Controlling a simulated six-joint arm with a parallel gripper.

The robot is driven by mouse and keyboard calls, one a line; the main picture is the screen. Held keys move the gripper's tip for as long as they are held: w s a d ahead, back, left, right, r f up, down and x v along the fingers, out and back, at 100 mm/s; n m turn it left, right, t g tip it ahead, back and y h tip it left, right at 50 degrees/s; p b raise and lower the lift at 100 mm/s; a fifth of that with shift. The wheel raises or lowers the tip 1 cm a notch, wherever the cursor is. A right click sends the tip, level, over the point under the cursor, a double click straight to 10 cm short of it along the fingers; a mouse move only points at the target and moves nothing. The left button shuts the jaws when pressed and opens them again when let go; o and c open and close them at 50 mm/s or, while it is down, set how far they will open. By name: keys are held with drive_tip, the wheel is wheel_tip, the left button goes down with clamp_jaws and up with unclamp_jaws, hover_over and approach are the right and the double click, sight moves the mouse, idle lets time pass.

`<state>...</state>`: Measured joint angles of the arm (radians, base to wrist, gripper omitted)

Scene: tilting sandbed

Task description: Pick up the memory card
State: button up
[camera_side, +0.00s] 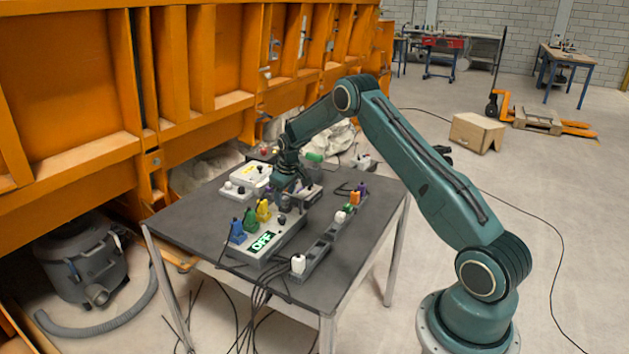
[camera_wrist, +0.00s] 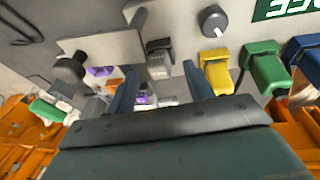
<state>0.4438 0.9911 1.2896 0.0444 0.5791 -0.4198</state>
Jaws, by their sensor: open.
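My gripper (camera_wrist: 161,72) is open, with its two blue-grey fingers apart and pointing at the control box. A small grey piece with a dark top (camera_wrist: 158,60) sits at the box, between and just beyond the fingertips in the wrist view; it may be the memory card, but I cannot be sure. No contact with it shows. In the side view my gripper (camera_side: 287,183) is low over the back of the control box (camera_side: 282,240), and hides what is under it.
Yellow (camera_wrist: 216,70), green (camera_wrist: 263,66) and blue plugs stand in the box beside a round knob (camera_wrist: 213,21). A metal plate and a dark knob (camera_wrist: 70,68) are on the other side. Power strips (camera_side: 317,256) and a white box (camera_side: 247,176) are on the table (camera_side: 190,218).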

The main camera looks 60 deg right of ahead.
drive_tip(key=shift+w+f, duration=0.1)
drive_tip(key=shift+f, duration=0.35)
drive_tip(key=shift+c, duration=0.2)
drive_tip(key=shift+d, duration=0.1)
clamp_jaws()
